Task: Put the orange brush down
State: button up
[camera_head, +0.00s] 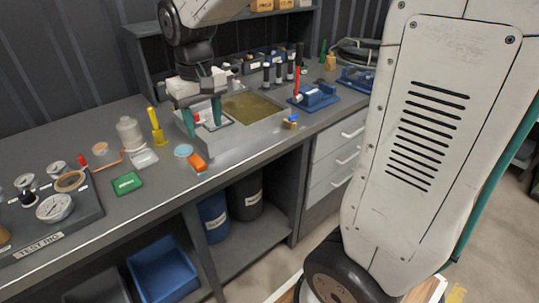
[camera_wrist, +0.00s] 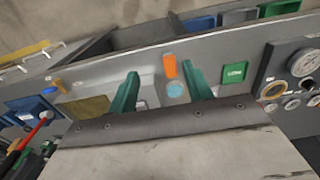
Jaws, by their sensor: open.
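The orange brush (camera_head: 197,162) lies on the grey bench near its front edge, beside a round light-blue dish (camera_head: 183,150). It also shows in the wrist view (camera_wrist: 170,66), beyond my fingertips and nearer the right finger. My gripper (camera_head: 203,131) is open, with its two teal fingers spread and nothing held between them. It hangs over the left part of the sink tray, up and behind the brush in the head view. The brush and the fingers look apart.
A sink tray (camera_head: 262,130) with murky yellow liquid lies right of the brush. A blue vise (camera_head: 316,97) is at the right. Gauges (camera_head: 55,207) fill the near left.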

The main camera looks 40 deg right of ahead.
jog(key=s+d+r+t, duration=0.1)
jog(key=s+d, duration=0.1)
jog(key=s, duration=2)
jog(key=shift+s+r, duration=0.3)
jog(key=shift+r, duration=0.1)
jog(key=shift+o, duration=0.5)
